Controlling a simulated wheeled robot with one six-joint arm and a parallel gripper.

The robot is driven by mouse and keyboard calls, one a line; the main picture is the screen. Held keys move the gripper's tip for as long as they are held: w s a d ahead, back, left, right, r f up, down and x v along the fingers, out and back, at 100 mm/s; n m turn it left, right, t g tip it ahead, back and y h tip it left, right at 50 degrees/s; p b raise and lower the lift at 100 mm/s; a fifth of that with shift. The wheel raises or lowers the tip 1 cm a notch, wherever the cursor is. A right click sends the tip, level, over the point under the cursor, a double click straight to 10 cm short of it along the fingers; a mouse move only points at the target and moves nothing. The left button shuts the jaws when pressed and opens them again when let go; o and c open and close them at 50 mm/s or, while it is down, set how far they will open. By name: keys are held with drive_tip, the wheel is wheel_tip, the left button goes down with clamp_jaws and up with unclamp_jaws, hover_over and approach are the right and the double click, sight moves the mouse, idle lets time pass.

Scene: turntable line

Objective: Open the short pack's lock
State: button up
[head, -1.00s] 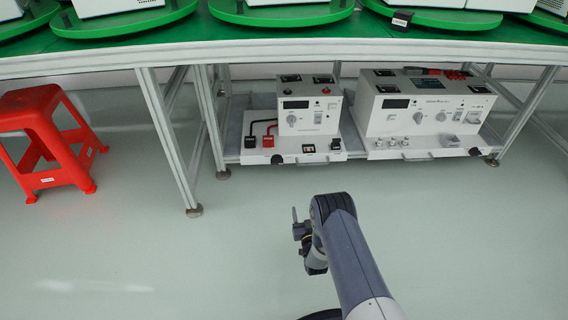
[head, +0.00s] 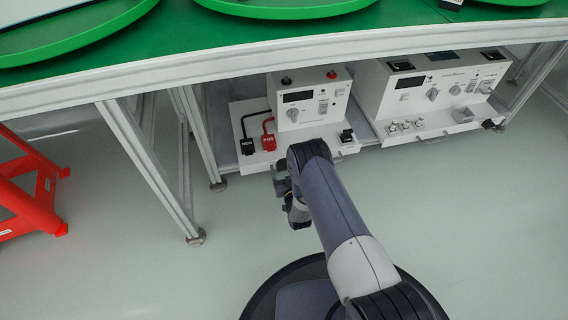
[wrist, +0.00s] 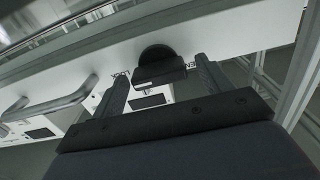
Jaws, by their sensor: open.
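The short pack (head: 310,95) is the smaller white unit on the shelf under the bench, on the left. Its lock, a black round knob with a raised bar (wrist: 160,70), shows on a white face in the wrist view, with partly hidden lettering on either side. My gripper (wrist: 161,66) is open, one finger on each side of the knob, with visible gaps; I cannot tell whether the tips are level with the bar. In the head view, my arm hides the lock and most of my gripper (head: 280,182) at the pack's front edge.
A longer white pack (head: 440,90) stands to the right on the same shelf. Black and red plugs (head: 268,142) sit on the short pack's tray. A grey handle (wrist: 55,106) is left of the knob. Bench legs (head: 150,170) and a red stool (head: 30,195) stand left.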

drive_tip(key=c, duration=1)
drive_tip(key=shift+n, duration=0.3)
drive_tip(key=n, duration=0.3)
drive_tip(key=shift+s+n, duration=0.1)
drive_tip(key=shift+n, duration=0.3)
drive_tip(key=n, duration=0.4)
drive_tip(key=shift+a, duration=0.1)
drive_tip(key=n, duration=0.5)
drive_tip(key=shift+f, duration=0.15)
drive_tip(key=shift+a+f+n, duration=0.1)
drive_tip(key=shift+n, duration=2.2)
